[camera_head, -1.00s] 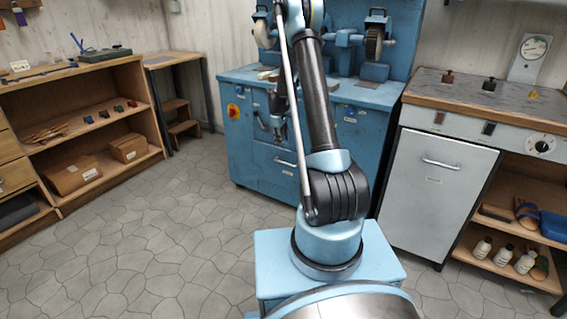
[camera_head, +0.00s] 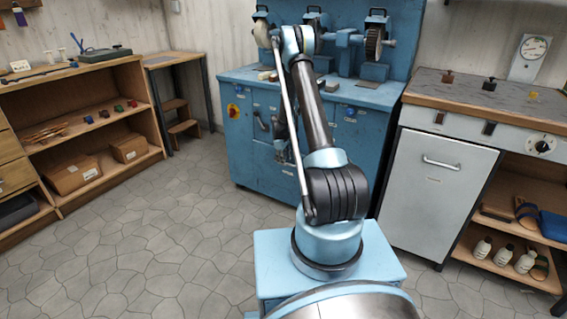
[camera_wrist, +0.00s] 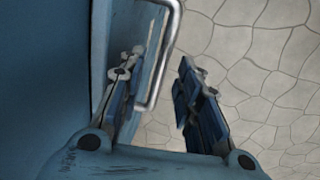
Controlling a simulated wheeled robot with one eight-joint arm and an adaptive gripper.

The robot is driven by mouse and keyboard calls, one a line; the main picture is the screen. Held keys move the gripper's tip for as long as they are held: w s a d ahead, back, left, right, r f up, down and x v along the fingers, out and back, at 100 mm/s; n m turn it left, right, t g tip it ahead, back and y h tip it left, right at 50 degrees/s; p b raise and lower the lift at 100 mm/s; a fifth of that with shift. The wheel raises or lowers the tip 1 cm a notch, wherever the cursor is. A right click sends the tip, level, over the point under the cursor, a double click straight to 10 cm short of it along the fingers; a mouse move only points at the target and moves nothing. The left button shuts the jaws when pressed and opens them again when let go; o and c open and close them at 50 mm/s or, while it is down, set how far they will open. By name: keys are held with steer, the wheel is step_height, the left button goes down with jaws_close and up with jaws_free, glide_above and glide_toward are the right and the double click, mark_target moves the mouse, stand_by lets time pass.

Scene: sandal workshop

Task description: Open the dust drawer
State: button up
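The dust drawer (camera_head: 260,172) is in the lower front of the blue grinding machine (camera_head: 240,150) and looks shut. In the wrist view its blue front (camera_wrist: 134,40) is on the left, with a metal bar handle (camera_wrist: 164,60) standing out from it. My gripper (camera_wrist: 155,90) is open, with one finger on each side of the bar. The left finger is on the drawer-front side and the right finger is over the floor side. I cannot tell whether either finger touches the bar. In the head view my gripper (camera_head: 281,150) is small and partly behind my arm, and the handle is hidden.
A white cabinet (camera_head: 436,185) with its own handle stands to the right, beside a shelf of bottles (camera_head: 503,254). A wooden shelf (camera_head: 130,75) with boxes stands at the left. The stone floor (camera_head: 170,225) before the machine is clear.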

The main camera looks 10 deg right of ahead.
steer(key=shift+w+d+f, duration=0.1)
steer(key=shift+f, duration=0.55)
jaws_close()
